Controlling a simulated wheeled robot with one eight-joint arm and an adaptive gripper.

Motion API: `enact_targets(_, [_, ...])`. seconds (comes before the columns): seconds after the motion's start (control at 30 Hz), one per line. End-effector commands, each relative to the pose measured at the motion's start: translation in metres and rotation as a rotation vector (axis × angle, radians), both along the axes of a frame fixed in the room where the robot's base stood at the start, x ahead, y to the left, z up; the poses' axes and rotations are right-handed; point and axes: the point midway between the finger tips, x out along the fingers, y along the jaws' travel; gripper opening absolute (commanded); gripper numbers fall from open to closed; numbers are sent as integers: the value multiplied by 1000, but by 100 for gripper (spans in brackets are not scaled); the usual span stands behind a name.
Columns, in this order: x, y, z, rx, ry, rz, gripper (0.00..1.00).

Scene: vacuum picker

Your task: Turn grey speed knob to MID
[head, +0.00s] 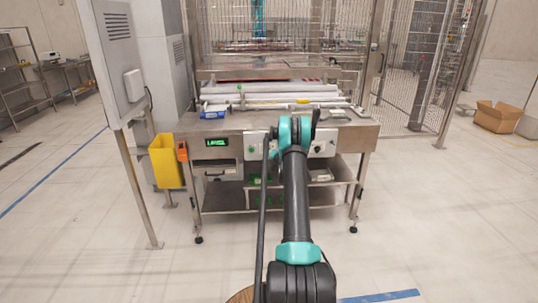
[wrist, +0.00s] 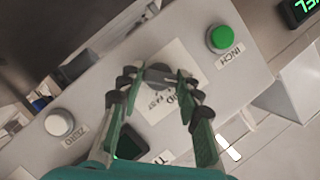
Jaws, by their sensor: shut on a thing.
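The grey speed knob (wrist: 158,71) sits on a white label plate (wrist: 184,73) on the grey control panel, in the upper middle of the wrist view. My gripper (wrist: 160,76) is closed around the knob, with one green finger on each side. Part of the lettering on the plate shows below the knob, but the fingers cover the rest. I cannot tell which mark the knob points at. In the head view my arm hides the knob and my gripper's fingertips at the front of the bench.
A green INCH button (wrist: 222,38) and a white ZERO button (wrist: 59,122) flank the knob on the panel. A green-lit display (head: 217,142) is to the left on the bench front. A yellow bin (head: 166,162) hangs at the bench's left side.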

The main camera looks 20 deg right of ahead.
Motion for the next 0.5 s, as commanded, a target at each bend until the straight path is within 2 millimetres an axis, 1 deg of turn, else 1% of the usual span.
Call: enact_targets(0.5, [-1,-2,-3,391,-112,-1,5])
